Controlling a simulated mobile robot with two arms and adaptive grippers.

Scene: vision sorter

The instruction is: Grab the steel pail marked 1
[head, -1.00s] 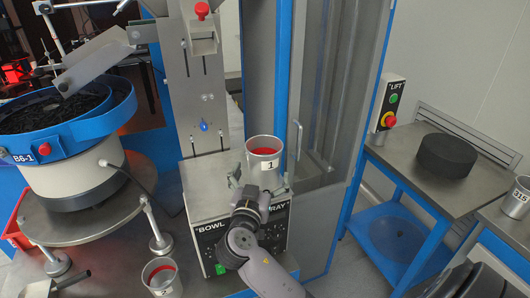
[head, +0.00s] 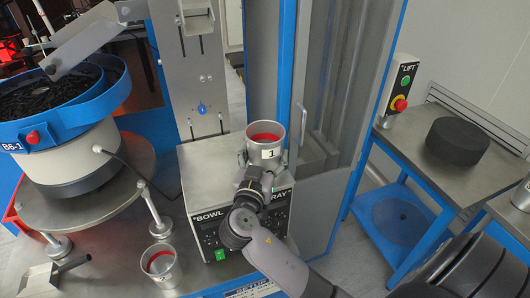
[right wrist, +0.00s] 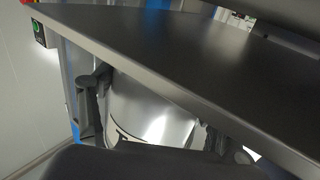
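The steel pail marked 1 (head: 265,152) has a red inside and a white label. It stands upright on top of the grey control box (head: 212,165). My right gripper (head: 265,163) comes from the front, with a finger on either side of the pail, and looks shut on it. In the right wrist view the pail (right wrist: 150,108) is between the two dark fingers (right wrist: 152,112); its top is hidden behind a dark grey plate. My left gripper is not in view.
A second steel pail (head: 160,264) with red inside stands at the front. The bowl feeder (head: 70,160) is at left. A blue post and clear door (head: 330,215) stand right behind the pail. A side table (head: 400,155) holds a black disc (head: 458,139) and lift buttons (head: 402,88).

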